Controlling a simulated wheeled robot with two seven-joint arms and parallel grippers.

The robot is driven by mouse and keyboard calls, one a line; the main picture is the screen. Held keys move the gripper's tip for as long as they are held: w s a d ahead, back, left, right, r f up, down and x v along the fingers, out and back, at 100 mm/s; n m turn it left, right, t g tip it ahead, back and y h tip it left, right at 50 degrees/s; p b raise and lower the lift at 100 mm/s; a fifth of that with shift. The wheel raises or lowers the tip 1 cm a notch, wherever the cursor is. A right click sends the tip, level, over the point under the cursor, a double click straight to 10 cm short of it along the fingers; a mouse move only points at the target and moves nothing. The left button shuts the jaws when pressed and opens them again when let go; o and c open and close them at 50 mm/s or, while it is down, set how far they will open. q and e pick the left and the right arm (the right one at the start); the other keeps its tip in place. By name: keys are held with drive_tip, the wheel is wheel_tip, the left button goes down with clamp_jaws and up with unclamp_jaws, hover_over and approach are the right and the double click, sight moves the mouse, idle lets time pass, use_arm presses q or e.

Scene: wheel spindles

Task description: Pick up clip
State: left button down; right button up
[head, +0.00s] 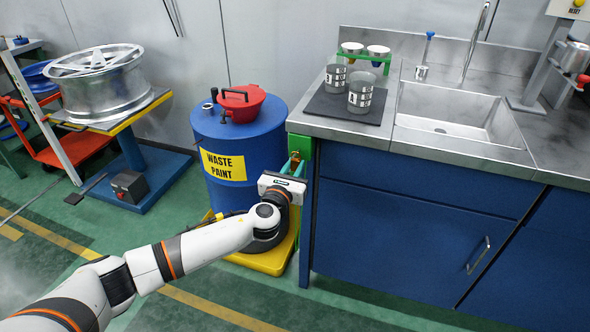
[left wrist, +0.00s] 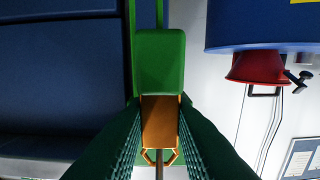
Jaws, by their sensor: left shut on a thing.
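The clip (left wrist: 160,120) is a small orange-brown piece in the middle of the left wrist view. It shows as a small orange bit in the head view (head: 294,158). My left gripper (head: 293,168) is shut on it, with one dark ridged finger on each side. The clip is right at the end of a green block (left wrist: 160,62), which is fixed at the left corner of the blue cabinet. I cannot tell whether the clip still touches the block. My right gripper is not in view.
The blue cabinet (head: 400,200) with a steel sink top is on the right. A wheel rim (head: 104,85) lies on a stand at the far left.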

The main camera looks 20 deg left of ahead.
use_arm(q)
drive_tip(key=shift+r, duration=0.1)
